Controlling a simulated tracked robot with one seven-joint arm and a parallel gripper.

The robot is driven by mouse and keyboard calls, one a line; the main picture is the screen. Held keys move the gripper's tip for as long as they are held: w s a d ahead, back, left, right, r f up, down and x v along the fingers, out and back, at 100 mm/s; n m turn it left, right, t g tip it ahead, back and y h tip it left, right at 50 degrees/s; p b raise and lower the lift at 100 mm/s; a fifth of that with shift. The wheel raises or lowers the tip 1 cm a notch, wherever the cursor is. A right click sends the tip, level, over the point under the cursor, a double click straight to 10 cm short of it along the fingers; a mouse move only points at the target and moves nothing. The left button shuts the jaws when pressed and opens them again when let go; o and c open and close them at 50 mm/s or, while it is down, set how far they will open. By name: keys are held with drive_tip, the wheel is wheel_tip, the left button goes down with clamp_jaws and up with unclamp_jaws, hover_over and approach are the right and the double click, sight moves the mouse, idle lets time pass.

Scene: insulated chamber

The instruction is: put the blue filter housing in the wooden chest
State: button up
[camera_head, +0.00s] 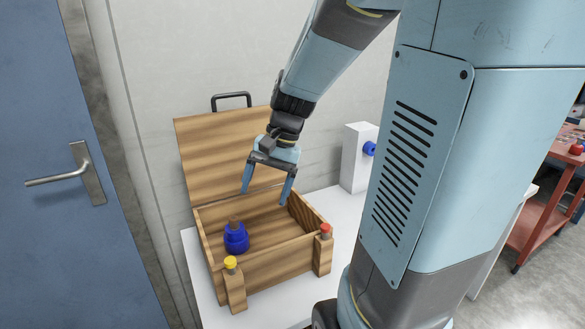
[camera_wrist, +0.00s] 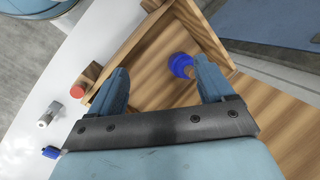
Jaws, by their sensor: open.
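The blue filter housing (camera_head: 236,238) is inside the open wooden chest (camera_head: 262,274), standing near its front left corner, with a brownish top part. It also shows in the wrist view (camera_wrist: 180,65), beside one fingertip. The chest's lid (camera_head: 222,152) is raised and leans back near the wall. My gripper (camera_head: 266,197) is open and empty. It points down over the chest, above and to the right of the housing, apart from it. In the wrist view both fingers of my gripper (camera_wrist: 160,88) are spread with chest boards behind them.
The chest stands on a white table (camera_head: 345,207). Its front posts carry a yellow cap (camera_head: 230,262) and a red cap (camera_head: 325,228). A white box with a blue knob (camera_head: 356,157) stands to the right. A blue door (camera_head: 70,130) is at left, a red cart (camera_head: 540,200) at far right.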

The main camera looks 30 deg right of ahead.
drive_tip(key=s+d+r+n+t+h, duration=0.1)
drive_tip(key=s+r+n+t+h, duration=0.3)
drive_tip(key=s+r, duration=0.4)
drive_tip(key=s+n+t, duration=0.1)
drive_tip(key=n, duration=0.1)
drive_tip(key=shift+s+d+r+n+t, duration=0.3)
drive_tip(key=shift+s+r, duration=0.05)
idle(0.9)
